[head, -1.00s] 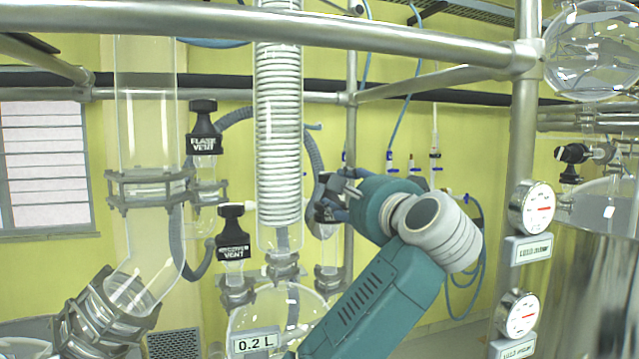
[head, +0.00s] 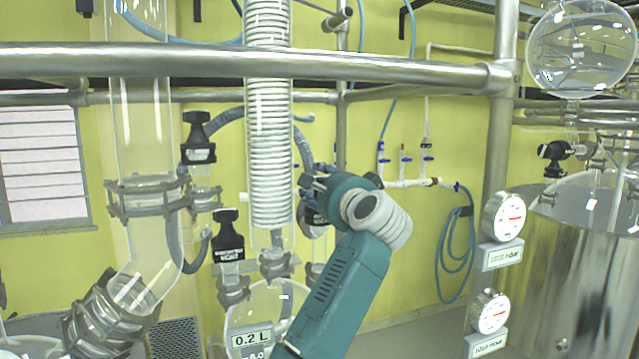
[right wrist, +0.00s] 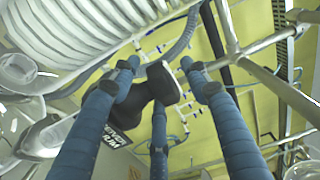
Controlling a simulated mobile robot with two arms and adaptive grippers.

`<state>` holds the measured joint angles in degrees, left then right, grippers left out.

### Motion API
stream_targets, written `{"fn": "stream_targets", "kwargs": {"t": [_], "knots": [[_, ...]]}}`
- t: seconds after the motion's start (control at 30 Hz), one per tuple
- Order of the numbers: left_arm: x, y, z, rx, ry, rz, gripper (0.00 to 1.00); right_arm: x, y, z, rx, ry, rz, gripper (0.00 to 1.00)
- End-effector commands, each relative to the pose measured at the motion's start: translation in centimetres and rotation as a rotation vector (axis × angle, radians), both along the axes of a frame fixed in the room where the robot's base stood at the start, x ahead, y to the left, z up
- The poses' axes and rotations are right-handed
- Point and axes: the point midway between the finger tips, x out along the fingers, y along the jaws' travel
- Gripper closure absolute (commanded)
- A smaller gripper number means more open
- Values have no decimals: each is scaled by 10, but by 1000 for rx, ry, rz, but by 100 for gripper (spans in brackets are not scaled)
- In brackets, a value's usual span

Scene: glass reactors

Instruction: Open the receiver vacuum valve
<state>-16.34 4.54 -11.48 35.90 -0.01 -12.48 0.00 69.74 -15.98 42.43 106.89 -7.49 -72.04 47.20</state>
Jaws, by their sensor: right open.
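My left gripper is not in view.
Two other black valves, the flask vent (head: 198,140) and a second vent (head: 228,236), stand left of the condenser (head: 268,130). A steel rail (head: 200,62) crosses in front. Pressure gauges (head: 502,217) are on the right post. A grey hose (head: 303,140) runs near the gripper.

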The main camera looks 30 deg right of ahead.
Motion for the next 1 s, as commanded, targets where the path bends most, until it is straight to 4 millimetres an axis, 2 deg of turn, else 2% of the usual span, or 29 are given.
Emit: {"fn": "stream_targets", "kwargs": {"t": [0.07,0.2,0.3,0.67,1.0], "knots": [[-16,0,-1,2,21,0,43,0,0,0,0,0,0,56],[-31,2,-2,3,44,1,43,0,0,0,-1,0,0,84],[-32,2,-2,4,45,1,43,0,0,0,0,1,0,100],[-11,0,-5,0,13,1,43,0,-2,-2,2,3,52,100],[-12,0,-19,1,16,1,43,0,-3,-4,0,5,296,100]]}}
